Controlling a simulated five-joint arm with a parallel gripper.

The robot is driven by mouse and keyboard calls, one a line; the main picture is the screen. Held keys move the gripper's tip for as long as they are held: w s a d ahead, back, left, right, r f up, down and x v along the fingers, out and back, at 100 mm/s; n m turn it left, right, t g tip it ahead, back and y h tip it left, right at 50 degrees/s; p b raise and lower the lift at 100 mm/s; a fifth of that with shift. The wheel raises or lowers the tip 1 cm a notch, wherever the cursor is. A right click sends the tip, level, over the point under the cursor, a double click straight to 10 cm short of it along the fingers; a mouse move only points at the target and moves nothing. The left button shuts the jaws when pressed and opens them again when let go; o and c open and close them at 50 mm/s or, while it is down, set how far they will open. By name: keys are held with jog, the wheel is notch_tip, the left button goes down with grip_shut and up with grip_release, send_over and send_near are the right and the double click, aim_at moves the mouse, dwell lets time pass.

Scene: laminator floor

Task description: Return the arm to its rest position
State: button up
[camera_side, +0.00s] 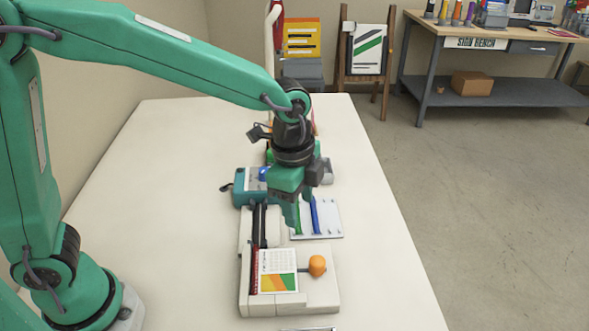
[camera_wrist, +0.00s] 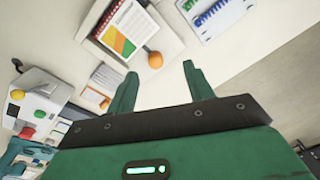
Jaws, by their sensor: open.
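My green gripper (camera_side: 298,214) hangs from my arm over the middle of the white table (camera_side: 180,170), pointing down. It is open.
A cream machine (camera_side: 327,292) with an orange knob (camera_side: 317,265) holds a printed calendar sheet (camera_side: 278,270). A white tray (camera_side: 332,228) carries coloured strips. A teal machine (camera_side: 243,195) stands behind my gripper. The table's left side is clear. A sign bench (camera_side: 480,38) stands beyond.

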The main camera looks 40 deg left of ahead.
jog(key=s+a+r+n+t, duration=0.2)
jog(key=s+a+r+n, duration=0.2)
jog(key=s+a+n, duration=0.3)
jog(key=s+a+r+n+t, duration=0.2)
jog(key=s+a+r+n, duration=0.2)
jog(key=s+a+n, duration=0.3)
jog(key=shift+s+a+n+t, duration=0.15)
jog(key=shift+a+n+t, duration=0.3)
jog(key=shift+a, duration=1.9)
